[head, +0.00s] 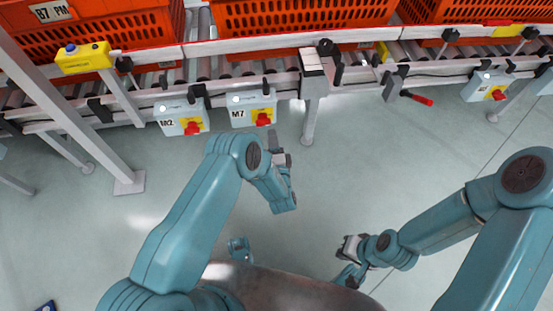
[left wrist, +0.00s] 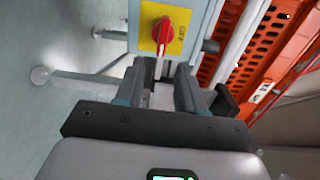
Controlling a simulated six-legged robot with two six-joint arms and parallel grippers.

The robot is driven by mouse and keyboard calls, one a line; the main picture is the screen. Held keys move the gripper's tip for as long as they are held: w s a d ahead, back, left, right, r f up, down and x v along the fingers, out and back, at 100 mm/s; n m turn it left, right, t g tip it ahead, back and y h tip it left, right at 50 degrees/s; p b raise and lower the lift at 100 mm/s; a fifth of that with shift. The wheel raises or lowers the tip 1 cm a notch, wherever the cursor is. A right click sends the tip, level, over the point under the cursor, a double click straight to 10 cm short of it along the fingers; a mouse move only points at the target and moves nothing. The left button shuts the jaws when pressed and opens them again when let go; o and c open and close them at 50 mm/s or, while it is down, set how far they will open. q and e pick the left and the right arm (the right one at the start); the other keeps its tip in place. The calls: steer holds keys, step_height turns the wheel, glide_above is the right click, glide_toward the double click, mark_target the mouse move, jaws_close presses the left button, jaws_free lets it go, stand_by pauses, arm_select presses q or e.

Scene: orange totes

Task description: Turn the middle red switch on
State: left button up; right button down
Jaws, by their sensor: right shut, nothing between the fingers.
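The middle red switch (head: 264,119) is a red rotary knob on a yellow plate, on the grey box marked M7 (head: 239,114) under the conveyor. In the left wrist view the red knob (left wrist: 166,36) is straight ahead, with small lettering beside it that I cannot read surely. My left gripper (head: 277,146) is just below this box, its fingers pointing at the knob. My right gripper (head: 350,256) is shut and empty, low and away from the switches.
A similar red switch (head: 192,128) on box M2 is to the left, and another (head: 498,95) is at the far right. A conveyor support leg (head: 311,120) stands right of M7. Orange totes (head: 300,14) sit on the conveyor. The floor (head: 400,150) below is clear.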

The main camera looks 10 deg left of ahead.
arm_select(q)
steer(key=p+v, duration=0.2)
steer(key=v, duration=0.9)
steer(key=shift+p, duration=0.4)
steer(key=w+a+r+n+g+y, duration=0.25)
steer(key=w+a+r, duration=0.25)
steer(key=a+r, duration=0.5)
steer(key=s+d+f+n+g+h, duration=0.3)
steer(key=s+n+g+h, duration=0.1)
steer(key=s, duration=0.4)
steer(key=s+d+f+n+g+h, duration=0.25)
steer(key=s+n+g+h, duration=0.2)
steer(key=s, duration=0.35)
steer(key=s+d+f+n+g+h, duration=0.25)
steer(key=s+n+g+h, duration=0.2)
steer(key=s, duration=0.45)
step_height(320, 180, up, 28)
steer(key=p, duration=2.9)
steer(key=shift+s+g, duration=0.15)
steer(key=shift+g, duration=0.2)
